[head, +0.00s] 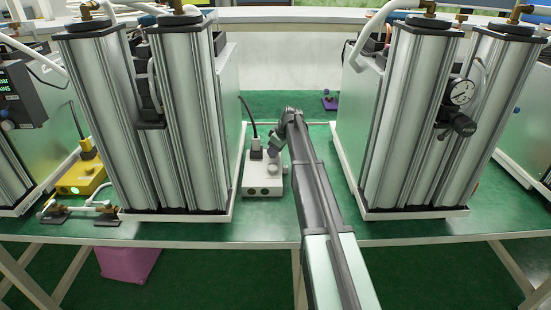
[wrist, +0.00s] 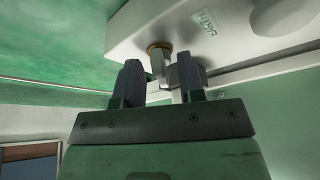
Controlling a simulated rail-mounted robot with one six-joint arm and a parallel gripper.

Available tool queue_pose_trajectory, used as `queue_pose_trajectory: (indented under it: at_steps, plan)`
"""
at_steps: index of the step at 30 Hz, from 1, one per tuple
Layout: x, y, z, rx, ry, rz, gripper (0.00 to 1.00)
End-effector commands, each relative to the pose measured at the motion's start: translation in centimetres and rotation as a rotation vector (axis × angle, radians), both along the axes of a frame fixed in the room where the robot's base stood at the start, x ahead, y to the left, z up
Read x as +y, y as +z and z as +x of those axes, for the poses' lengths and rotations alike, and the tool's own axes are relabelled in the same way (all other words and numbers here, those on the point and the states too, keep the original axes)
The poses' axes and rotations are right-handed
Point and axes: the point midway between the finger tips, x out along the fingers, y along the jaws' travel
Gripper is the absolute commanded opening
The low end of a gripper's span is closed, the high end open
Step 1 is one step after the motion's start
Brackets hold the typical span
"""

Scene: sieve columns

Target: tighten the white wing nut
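A white box (head: 263,174) stands on the green bench between the two pairs of metal columns. In the wrist view its white body (wrist: 225,35) fills the upper right, and a pale grey-white fitting (wrist: 160,64), which looks like the wing nut, projects from it below a brass collar (wrist: 158,46). My gripper (wrist: 160,82) has its two dark fingers spread on either side of the fitting. The right finger is close to its pale part; contact is unclear. A gap shows by the left finger. In the head view my gripper (head: 274,146) is at the box's upper right; the nut is not clear there.
Tall metal columns stand left (head: 180,120) and right (head: 410,120) of my arm. A yellow box (head: 82,176) is on the bench at left. A black cable (head: 246,112) and plug rise from the white box. Green bench shows bare to the right of the box.

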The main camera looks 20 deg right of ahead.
Motion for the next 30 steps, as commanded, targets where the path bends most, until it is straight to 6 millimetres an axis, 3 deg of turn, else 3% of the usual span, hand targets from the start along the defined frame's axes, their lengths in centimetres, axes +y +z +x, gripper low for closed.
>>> queue_pose_trajectory:
  at_steps: [5,12,23,30]
  plan:
    - [-0.01,0.19,-0.01,0.0,0.0,0.0,0.36]
    - [-0.02,0.18,-0.03,0.0,0.0,0.0,0.0]
    - [0.03,0.18,-0.07,0.0,-0.024,0.0,0.0]
    - [0.19,0.17,-0.21,0.0,-0.129,-0.001,0.0]
